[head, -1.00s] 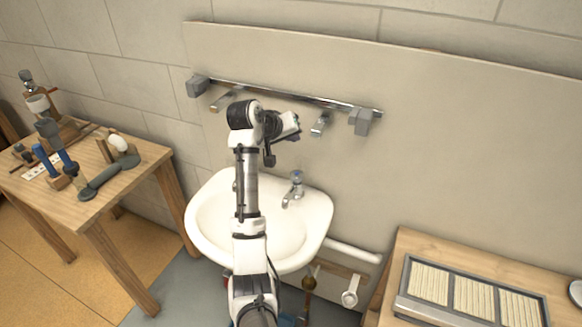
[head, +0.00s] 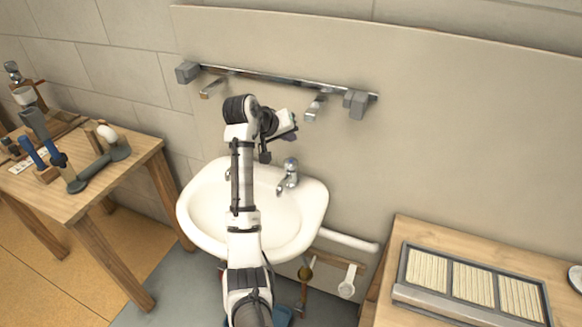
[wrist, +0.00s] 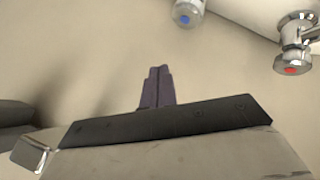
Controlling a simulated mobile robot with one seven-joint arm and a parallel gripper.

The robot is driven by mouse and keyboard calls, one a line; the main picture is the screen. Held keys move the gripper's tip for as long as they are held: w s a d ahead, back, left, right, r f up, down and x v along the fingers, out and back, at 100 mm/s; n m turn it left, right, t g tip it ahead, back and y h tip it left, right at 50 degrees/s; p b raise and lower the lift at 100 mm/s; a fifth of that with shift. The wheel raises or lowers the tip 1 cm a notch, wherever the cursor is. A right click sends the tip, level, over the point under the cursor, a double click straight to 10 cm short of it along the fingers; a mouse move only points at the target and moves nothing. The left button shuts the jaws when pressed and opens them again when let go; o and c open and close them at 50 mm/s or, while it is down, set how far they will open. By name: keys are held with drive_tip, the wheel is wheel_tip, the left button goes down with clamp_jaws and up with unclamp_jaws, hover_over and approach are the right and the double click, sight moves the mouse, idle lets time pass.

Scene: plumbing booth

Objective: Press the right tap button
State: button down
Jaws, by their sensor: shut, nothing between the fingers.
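The right tap (head: 288,176) is a chrome tap with a bluish top, on the back rim of the white sink (head: 310,215). In the wrist view a tap with a blue button (wrist: 185,18) is at the top, partly cut off. Another tap with a red button (wrist: 291,68) is at the upper right; in the head view the left tap is mostly hidden behind my arm. My gripper (head: 292,136) is above the right tap and apart from it. In the wrist view its dark fingers (wrist: 158,72) are together, with nothing between them, below and left of the blue button.
A metal rail (head: 285,80) with grey end blocks is on the wall panel behind my gripper. A wooden table (head: 135,160) with tools stands at the left. A wooden bench (head: 430,232) with a framed slatted panel (head: 470,280) is at the right. Pipes run below the sink.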

sight(293, 160)
wheel_tip(293, 160, down, 3)
drive_tip(key=shift+f+b, duration=0.2)
drive_tip(key=shift+b, duration=1)
drive_tip(key=shift+f, duration=1.05)
drive_tip(key=shift+f, duration=0.2)
drive_tip(key=shift+f, duration=0.25)
drive_tip(key=shift+f, duration=0.75)
idle(0.9)
drive_tip(key=shift+r, duration=0.1)
drive_tip(key=shift+r+p, duration=0.9)
drive_tip(key=shift+r, duration=0.15)
wheel_tip(293, 160, up, 5)
drive_tip(key=p, duration=0.4)
